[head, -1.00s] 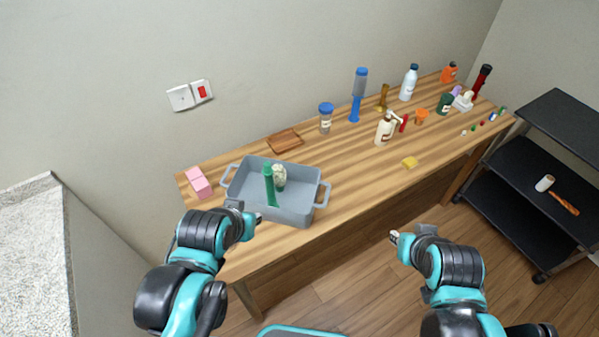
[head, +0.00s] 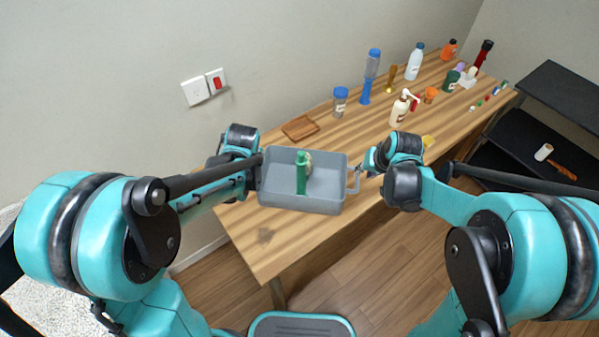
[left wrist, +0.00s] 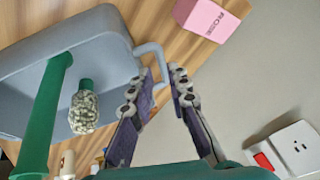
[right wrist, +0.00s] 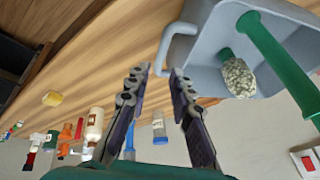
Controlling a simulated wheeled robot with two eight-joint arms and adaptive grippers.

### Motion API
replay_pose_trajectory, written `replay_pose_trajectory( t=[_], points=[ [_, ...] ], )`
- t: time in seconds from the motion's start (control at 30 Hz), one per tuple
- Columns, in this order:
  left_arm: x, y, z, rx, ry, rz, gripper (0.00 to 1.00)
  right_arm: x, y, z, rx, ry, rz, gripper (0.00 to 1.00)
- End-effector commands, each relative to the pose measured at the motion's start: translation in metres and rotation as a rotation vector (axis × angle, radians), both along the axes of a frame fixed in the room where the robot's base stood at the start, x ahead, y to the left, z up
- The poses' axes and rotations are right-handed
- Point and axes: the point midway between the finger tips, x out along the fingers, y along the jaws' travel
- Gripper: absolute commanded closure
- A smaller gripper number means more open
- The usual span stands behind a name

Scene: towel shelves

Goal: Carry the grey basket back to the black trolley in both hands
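The grey basket (head: 318,205) sits upright on the wooden table's near left part, with a green stick-like item (head: 302,175) and a pale bristly-headed item (right wrist: 238,78) inside. My left gripper (left wrist: 162,74) is open at the basket's left handle (left wrist: 150,50), whose loop lies close to the fingertips. Its fingers are mostly hidden by the arm in the head view. My right gripper (right wrist: 157,74) is open, its tips just short of the right handle (right wrist: 172,42); it also shows beside that handle in the head view (head: 368,170). The black trolley (head: 565,95) stands at the far right.
A pink box (left wrist: 210,18) lies by the basket's left side. A brown tray (head: 300,127) and a blue-lidded jar (head: 340,102) stand behind it. Several bottles crowd the table's far right. The trolley's lower shelf holds a white roll (head: 543,152) and an orange-handled item.

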Motion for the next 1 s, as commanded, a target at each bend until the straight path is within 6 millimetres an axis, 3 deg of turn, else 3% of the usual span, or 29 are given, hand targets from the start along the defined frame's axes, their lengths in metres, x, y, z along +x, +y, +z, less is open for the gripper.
replay_pose_trajectory(
  t=[0.47,1.0],
  points=[
    [0.005,0.000,-0.008,0.005,0.006,-0.001,0.83,0.005,0.001,-0.008,0.004,0.006,-0.001,0.78],
    [0.033,0.011,-0.070,0.005,0.005,-0.001,0.83,0.032,0.010,-0.070,0.004,0.005,-0.001,0.78]
  ],
)
